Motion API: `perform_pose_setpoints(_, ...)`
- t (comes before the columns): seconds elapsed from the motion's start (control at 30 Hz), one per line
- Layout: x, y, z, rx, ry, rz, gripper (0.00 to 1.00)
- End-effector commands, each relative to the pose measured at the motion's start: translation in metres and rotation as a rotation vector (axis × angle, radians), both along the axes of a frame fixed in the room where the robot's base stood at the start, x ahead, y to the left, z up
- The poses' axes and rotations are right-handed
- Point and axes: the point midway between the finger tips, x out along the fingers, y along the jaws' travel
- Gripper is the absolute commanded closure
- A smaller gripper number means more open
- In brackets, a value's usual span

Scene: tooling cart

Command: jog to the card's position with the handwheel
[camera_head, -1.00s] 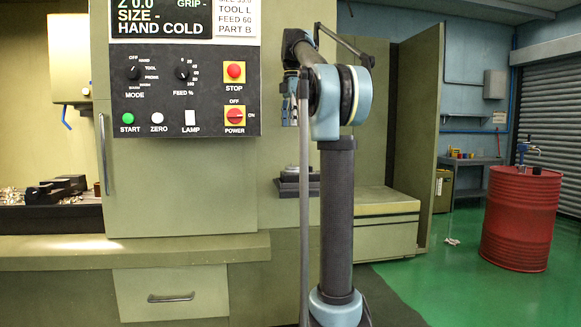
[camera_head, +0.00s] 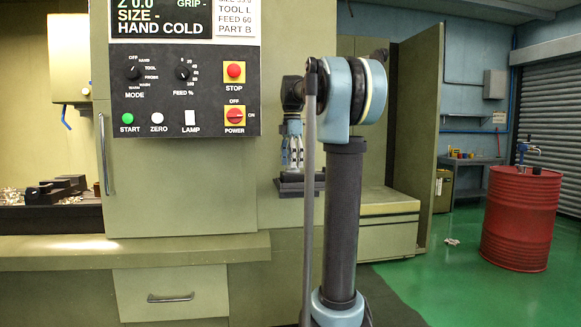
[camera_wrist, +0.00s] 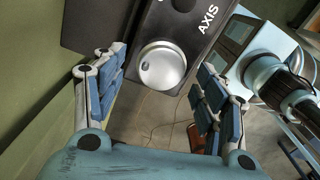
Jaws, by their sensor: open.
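The handwheel, a silver disc with a small dark dimple (camera_wrist: 161,68), sits on a black box with a knob and the word AXIS (camera_wrist: 190,25) in the wrist view. My gripper (camera_wrist: 162,62) is open and empty, its blue-padded fingers on either side of the wheel in the picture; contact cannot be told. In the head view my gripper (camera_head: 293,160) points down just above a dark unit (camera_head: 297,185); the wheel is hidden there. The card (camera_head: 234,20) reads TOOL L, FEED 60, PART B; its top line is cut off. The display (camera_head: 158,20) reads Z 0.0, SIZE -, HAND COLD.
The control panel (camera_head: 185,100) with knobs and buttons is left of my arm. The pale green machine has a ledge (camera_head: 130,248) below it. A red drum (camera_head: 521,215) stands at the far right, with open green floor (camera_head: 440,290) before it.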

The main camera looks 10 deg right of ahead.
Motion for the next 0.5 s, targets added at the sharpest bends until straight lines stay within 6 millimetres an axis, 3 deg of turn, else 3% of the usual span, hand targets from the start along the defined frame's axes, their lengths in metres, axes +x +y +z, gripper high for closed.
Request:
perform_pose_setpoints(0.47,-0.0002,-0.0007,-0.0116,0.000,0.000,-0.001,0.34)
perform_pose_setpoints(0.5,-0.0002,-0.0007,-0.0115,0.000,0.000,-0.001,0.43)
